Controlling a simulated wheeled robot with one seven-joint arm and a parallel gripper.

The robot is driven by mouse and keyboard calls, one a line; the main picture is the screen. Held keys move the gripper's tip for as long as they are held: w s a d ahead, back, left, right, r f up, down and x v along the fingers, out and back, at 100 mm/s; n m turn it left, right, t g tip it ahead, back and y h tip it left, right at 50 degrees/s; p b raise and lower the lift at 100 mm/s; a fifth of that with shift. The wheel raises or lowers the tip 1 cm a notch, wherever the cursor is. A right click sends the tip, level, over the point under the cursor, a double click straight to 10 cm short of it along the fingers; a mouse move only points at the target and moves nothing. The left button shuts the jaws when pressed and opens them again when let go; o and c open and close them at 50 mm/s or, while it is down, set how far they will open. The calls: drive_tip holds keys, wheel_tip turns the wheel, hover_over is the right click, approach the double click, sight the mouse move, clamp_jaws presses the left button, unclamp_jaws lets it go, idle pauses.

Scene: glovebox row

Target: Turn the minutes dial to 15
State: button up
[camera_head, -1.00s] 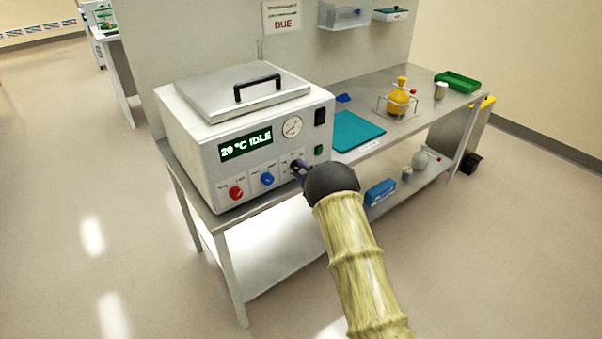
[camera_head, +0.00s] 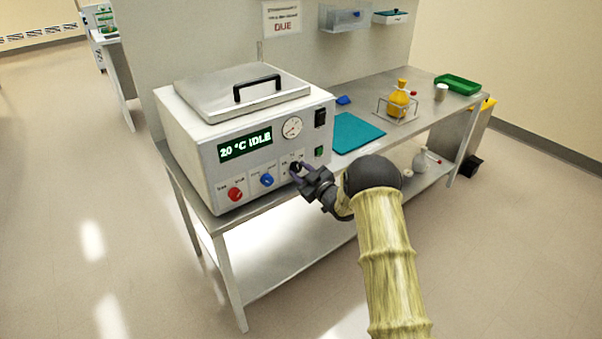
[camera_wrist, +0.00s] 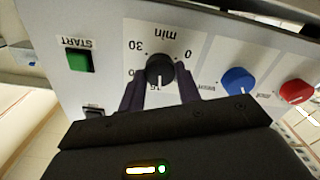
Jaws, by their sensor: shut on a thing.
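The minutes dial (camera_wrist: 160,68) is a black knob with a white pointer line on a white panel marked "min". In the wrist view, which is upside down, the line points to the bottom of the picture, at the partly covered label that looks like 15. The 0 shows to its upper right and the 30 to its upper left. My gripper (camera_wrist: 160,85) is shut on the dial, a dark finger on each side. In the head view my gripper (camera_head: 300,174) is at the front of the white bath (camera_head: 200,165) and covers much of the dial.
A blue knob (camera_wrist: 238,82) and a red knob (camera_wrist: 296,91) are beside the dial, and a green START button (camera_wrist: 78,61) is on its other side. The display (camera_head: 245,146) reads "20 °C IDLE". A teal mat (camera_head: 352,133) and a flask (camera_head: 398,99) stand on the bench.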

drive_tip(key=shift+d+f+m, duration=0.1)
drive_tip(key=shift+f+m, duration=0.1)
drive_tip(key=shift+m, duration=0.5)
drive_tip(key=o, duration=1)
drive_tip(key=shift+r, duration=0.1)
drive_tip(key=shift+c, duration=0.2)
drive_tip(key=v, duration=1.7)
drive_tip(key=shift+s+b, duration=0.2)
drive_tip(key=shift+b, duration=0.25)
drive_tip(key=shift+d, duration=0.1)
